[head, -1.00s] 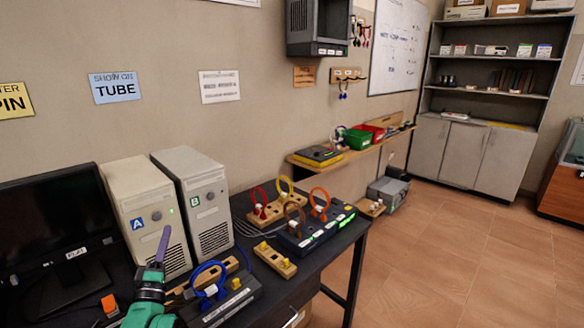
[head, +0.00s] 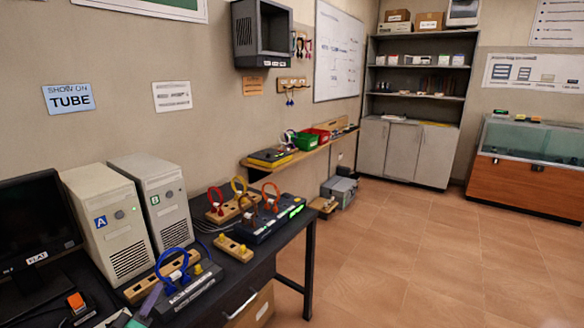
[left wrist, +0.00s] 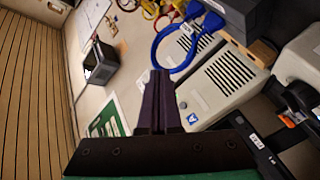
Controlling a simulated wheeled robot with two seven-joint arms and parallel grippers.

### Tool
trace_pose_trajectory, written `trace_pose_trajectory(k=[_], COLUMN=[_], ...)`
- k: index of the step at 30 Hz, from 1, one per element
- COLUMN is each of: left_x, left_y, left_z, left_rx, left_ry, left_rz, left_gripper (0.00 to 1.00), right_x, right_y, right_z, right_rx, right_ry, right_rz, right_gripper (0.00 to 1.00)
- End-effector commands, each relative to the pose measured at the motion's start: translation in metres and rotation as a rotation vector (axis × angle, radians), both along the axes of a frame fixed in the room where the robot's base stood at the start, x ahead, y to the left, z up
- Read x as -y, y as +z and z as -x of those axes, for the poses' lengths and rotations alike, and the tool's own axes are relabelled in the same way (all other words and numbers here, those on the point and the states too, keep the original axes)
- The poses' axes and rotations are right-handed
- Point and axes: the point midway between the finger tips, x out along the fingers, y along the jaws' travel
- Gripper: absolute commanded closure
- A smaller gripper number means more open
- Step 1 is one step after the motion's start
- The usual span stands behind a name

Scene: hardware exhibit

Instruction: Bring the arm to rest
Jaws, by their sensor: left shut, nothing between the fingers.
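My left gripper (head: 152,298) shows low at the left of the head view, mostly cut off by the bottom edge. Its purple fingers are beside the grey box with the blue cable loop (head: 172,268), over the near part of the dark desk. In the left wrist view the purple fingers (left wrist: 160,78) are together with nothing between them. The blue cable loop (left wrist: 172,45) shows just beyond their tips there; I cannot tell whether they touch. My right gripper is not in view.
Computer towers A (head: 110,225) and B (head: 158,200) stand on the desk behind the gripper. A monitor (head: 30,225) is at the left. An orange switch (head: 76,302) lies near the front. Wooden blocks (head: 234,249) and cable loops lie to the right. The tiled floor (head: 400,260) is clear at the right.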

Motion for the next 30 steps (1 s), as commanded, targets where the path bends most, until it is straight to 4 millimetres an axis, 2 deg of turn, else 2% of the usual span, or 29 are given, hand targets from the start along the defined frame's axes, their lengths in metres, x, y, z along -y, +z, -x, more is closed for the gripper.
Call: trace_pose_trajectory(k=[5, 8, 12, 18, 24, 25, 30], left_x=[0.043, 0.064, 0.085, 0.100, 0.105, 0.105, 0.107], left_y=[-0.047, -0.072, -0.100, -0.119, -0.122, -0.126, -0.180], left_z=[0.031, 0.059, 0.107, 0.177, 0.244, 0.249, 0.239], left_rx=[-0.279, -0.442, -0.655, -0.907, -1.114, -1.134, -1.152], left_ry=[-0.120, -0.203, -0.329, -0.508, -0.684, -0.702, -0.708], left_rz=[-0.211, -0.339, -0.503, -0.687, -0.814, -0.825, -0.817], left_gripper=[1.00, 1.00, 1.00, 1.00, 1.00, 1.00, 1.00], right_x=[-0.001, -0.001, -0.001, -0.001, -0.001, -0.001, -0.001], right_y=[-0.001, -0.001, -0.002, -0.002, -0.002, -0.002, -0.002], right_z=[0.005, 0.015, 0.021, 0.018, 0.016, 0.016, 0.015], right_rx=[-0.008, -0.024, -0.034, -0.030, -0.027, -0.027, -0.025], right_ry=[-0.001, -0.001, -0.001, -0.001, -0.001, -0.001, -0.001], right_rz=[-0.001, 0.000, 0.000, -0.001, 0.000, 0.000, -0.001], right_gripper=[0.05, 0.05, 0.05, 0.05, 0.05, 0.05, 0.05])
